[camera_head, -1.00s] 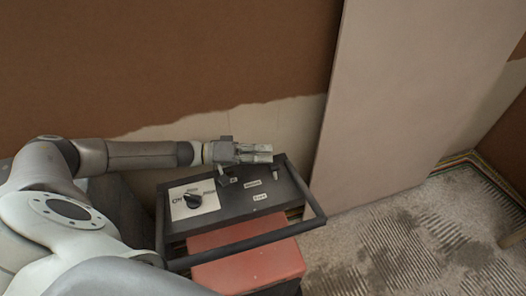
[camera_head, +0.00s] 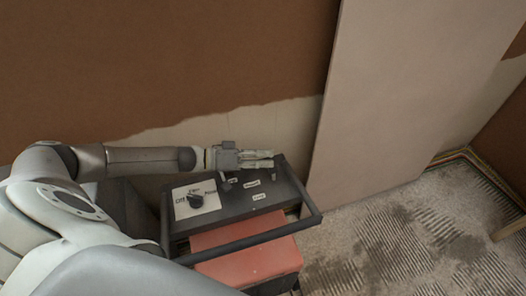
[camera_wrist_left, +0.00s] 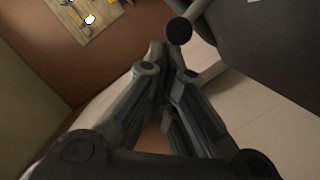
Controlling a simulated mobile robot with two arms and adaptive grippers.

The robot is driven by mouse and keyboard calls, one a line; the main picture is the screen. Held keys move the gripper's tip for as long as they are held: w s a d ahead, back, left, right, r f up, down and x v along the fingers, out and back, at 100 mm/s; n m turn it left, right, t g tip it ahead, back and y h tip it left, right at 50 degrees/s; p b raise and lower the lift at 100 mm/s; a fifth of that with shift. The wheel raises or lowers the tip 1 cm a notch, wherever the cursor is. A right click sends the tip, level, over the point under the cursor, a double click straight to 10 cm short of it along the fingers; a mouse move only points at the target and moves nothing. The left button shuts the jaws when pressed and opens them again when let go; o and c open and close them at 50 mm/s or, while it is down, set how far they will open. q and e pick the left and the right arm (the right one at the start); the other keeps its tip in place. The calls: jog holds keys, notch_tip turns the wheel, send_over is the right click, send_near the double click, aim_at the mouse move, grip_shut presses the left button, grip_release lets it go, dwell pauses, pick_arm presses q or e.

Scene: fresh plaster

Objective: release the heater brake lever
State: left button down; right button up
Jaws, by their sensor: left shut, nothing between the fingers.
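The heater stands below the wall, with a dark top panel (camera_head: 245,200) and a red body (camera_head: 250,262). On the panel are a black rotary knob on a white plate (camera_head: 184,210) and small white labels too blurred to read surely. A small upright lever (camera_head: 273,173) stands at the panel's far right, just below my fingertips. A black ball on a pale stem (camera_wrist_left: 178,31) shows just beyond the fingertips in the wrist view; I cannot tell if they touch. My left gripper (camera_head: 268,159) is shut and empty over the panel's far edge; it also shows in the wrist view (camera_wrist_left: 168,60).
A black tube handle (camera_head: 235,244) runs around the heater's front. A pale board (camera_head: 400,90) leans on the brown wall close to the right of the gripper. The ridged floor (camera_head: 400,245) at right is mostly clear.

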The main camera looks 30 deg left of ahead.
pick_arm(q)
jog(key=m+p, duration=0.1)
jog(key=s+d+r+m+p, duration=0.1)
jog(key=shift+s+d+y+p, duration=0.25)
jog(key=shift+d+y+p, duration=0.05)
jog(key=shift+y+p, duration=0.1)
jog(key=shift+s+d+m+t+y+p, duration=0.35)
jog(key=shift+s+d+m+p, duration=0.2)
jog(key=shift+m+p, duration=0.3)
jog(key=shift+w+f, duration=0.1)
jog(key=shift+w, duration=0.05)
jog(key=shift+a, duration=0.25)
jog(key=v, duration=1.1)
jog(key=shift+s+a, duration=0.15)
jog(key=shift+s, duration=0.2)
